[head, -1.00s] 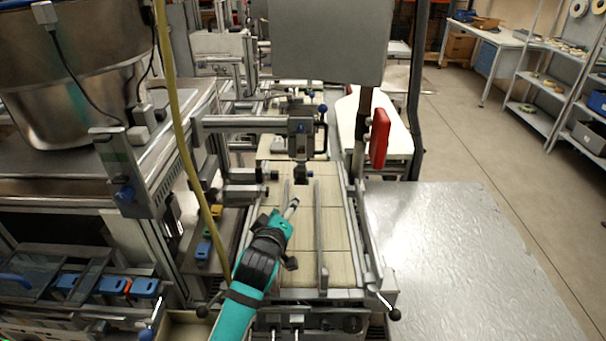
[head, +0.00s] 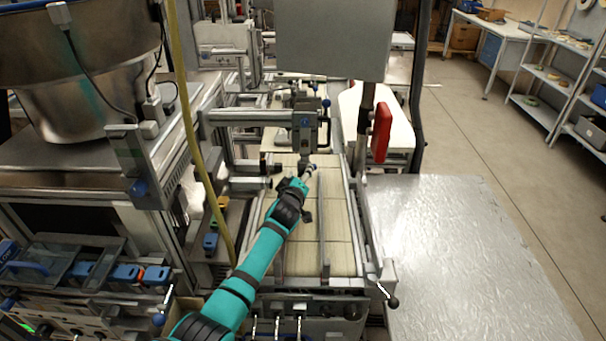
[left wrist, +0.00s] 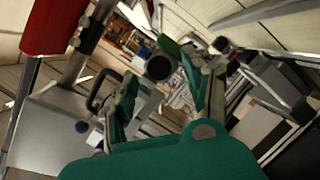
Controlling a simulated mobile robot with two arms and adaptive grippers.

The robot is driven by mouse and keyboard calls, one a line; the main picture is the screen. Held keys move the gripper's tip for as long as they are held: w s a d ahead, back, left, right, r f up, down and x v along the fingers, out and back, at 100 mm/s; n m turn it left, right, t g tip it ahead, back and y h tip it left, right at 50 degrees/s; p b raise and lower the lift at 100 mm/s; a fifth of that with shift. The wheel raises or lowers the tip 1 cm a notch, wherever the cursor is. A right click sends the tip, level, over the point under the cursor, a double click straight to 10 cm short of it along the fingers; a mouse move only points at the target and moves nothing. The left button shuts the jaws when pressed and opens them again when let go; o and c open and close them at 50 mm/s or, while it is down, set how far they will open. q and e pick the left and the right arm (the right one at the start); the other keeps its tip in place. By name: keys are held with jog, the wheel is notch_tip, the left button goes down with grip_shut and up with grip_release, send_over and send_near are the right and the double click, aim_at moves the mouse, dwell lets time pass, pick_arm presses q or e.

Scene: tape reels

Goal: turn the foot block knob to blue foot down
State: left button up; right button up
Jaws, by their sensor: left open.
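A dark grey block (head: 305,126) hangs from the crossbar over the conveyor in the head view, with a blue knob (head: 326,103) at its upper right. My left gripper (head: 309,170) is open just below the block, and my arm hides part of the area under it. In the left wrist view a dark round knob-like end (left wrist: 159,67) shows between the teal fingers of my left gripper (left wrist: 158,98), with no clear contact. I cannot tell which is the foot block knob, and no blue foot is clearly visible. My right gripper is out of view.
The crossbar (head: 250,116) spans the conveyor. A guide rail (head: 324,225) runs along the tiled belt (head: 342,235). A red handle (head: 382,134) stands at the right on a post. A yellow hose (head: 190,130) hangs at the left. The metal table (head: 455,250) is clear.

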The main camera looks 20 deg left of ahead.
pick_arm(q)
jog(key=shift+x, duration=0.95)
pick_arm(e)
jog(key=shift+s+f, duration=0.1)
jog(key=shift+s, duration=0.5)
pick_arm(q)
jog(key=shift+c, duration=0.2)
grip_shut()
jog(key=shift+f, duration=0.1)
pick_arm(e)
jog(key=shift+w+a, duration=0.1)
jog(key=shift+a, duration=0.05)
